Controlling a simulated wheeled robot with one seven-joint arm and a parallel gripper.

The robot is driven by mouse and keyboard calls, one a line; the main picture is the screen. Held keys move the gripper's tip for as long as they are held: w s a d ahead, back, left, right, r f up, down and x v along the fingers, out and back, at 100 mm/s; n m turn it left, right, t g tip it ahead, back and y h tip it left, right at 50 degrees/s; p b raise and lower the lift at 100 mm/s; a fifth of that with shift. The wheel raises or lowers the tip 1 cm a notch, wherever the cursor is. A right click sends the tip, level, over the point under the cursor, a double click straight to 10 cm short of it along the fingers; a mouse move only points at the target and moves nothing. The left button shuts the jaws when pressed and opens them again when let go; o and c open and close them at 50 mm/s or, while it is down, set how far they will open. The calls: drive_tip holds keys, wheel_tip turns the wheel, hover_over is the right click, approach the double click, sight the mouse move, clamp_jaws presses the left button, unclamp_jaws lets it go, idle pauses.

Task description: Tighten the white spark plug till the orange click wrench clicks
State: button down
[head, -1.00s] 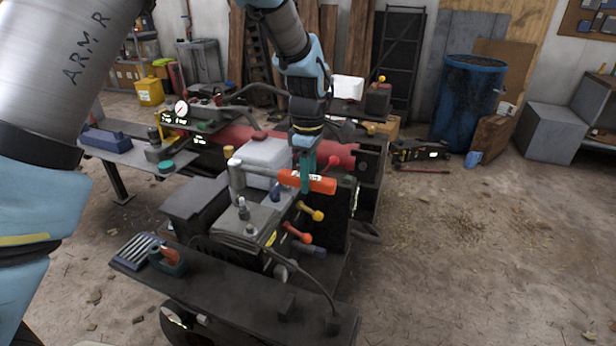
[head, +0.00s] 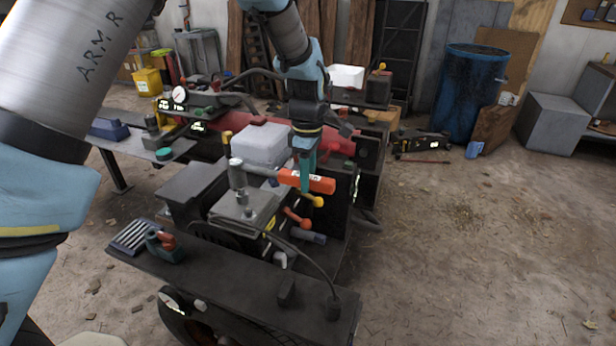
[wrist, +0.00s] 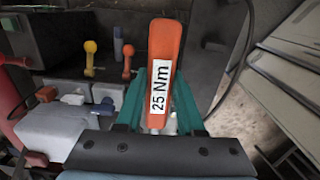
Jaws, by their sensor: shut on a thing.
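My gripper (head: 305,185) is shut on the orange handle of the click wrench (head: 321,184). In the wrist view the handle (wrist: 165,60) stands between my teal fingers (wrist: 159,108), its label reading "25 Nm". The wrench's grey shaft runs left to its upright socket (head: 237,176) above the engine top (head: 230,205). The socket's lower end is at or just over the place where the white spark plug stood. The plug is hidden now; I cannot tell how far the socket sits on it.
A pale tank (head: 262,145) stands just behind the shaft. Yellow (wrist: 90,50) and orange (wrist: 127,55) levers stand near the handle. A red-and-green tool (head: 165,245) lies on the front shelf (head: 225,285). The floor to the right is open.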

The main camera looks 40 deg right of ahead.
drive_tip(key=shift+f+b, duration=0.3)
drive_tip(key=shift+f, duration=0.7)
drive_tip(key=shift+f+b, duration=0.5)
drive_tip(key=c, duration=1.1)
unclamp_jaws()
clamp_jaws()
drive_tip(key=shift+r+p, duration=0.35)
drive_tip(key=shift+p, duration=0.45)
drive_tip(key=shift+a+f, duration=0.1)
